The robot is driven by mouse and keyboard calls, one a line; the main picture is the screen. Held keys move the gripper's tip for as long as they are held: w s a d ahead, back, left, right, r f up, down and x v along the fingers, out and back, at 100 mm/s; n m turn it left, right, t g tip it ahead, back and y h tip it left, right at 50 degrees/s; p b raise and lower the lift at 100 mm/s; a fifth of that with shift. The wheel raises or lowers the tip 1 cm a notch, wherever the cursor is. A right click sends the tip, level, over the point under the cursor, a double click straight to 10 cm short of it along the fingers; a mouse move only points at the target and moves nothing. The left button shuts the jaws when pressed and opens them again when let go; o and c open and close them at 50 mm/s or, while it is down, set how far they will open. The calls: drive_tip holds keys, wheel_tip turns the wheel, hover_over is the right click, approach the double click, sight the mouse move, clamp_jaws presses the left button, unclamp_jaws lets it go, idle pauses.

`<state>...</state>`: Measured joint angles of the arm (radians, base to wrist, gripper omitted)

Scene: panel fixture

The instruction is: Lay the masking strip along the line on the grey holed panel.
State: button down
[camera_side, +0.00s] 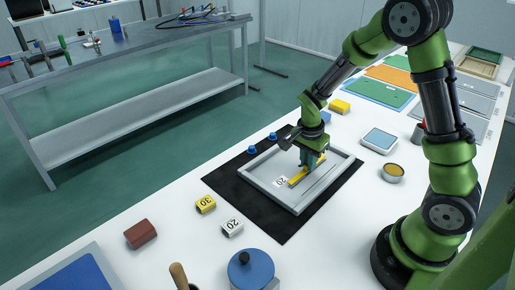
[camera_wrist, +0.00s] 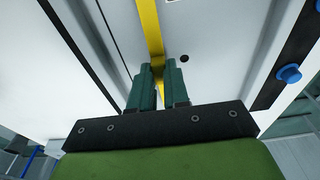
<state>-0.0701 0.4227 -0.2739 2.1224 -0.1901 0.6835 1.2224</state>
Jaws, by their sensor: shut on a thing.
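My gripper (camera_side: 312,164) is over the grey panel (camera_side: 270,188) and shut on a yellow masking strip (camera_side: 297,181). In the wrist view the strip (camera_wrist: 150,30) runs up from between my green fingertips (camera_wrist: 157,74). The strip is low over the panel; I cannot tell whether it touches. A thin dark line (camera_wrist: 104,22) shows left of the strip in the wrist view, apart from it and roughly along its direction. One dark hole (camera_wrist: 185,58) shows to the strip's right.
The panel has a raised rim and lies on a black mat (camera_side: 230,185). Blue knobs (camera_side: 252,149) stand at the mat's far edge. A tin (camera_side: 393,172) is to the right.

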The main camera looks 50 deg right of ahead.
sight(303, 171)
drive_tip(key=shift+f, duration=0.55)
drive_tip(key=c, duration=1)
unclamp_jaws()
drive_tip(key=shift+c, duration=0.2)
wheel_tip(303, 171, up, 17)
drive_tip(key=a, duration=0.2)
drive_tip(key=s+a+r+n+t+y, duration=0.3)
drive_tip(key=s+a+r+n+t, duration=0.3)
drive_tip(key=n, duration=0.8)
drive_tip(key=s+a+t, duration=0.1)
drive_tip(key=s+a, duration=0.2)
drive_tip(key=s, duration=0.1)
drive_tip(key=shift+s+a+r, duration=0.15)
drive_tip(key=shift+s+a, duration=0.15)
drive_tip(key=shift+s, duration=0.1)
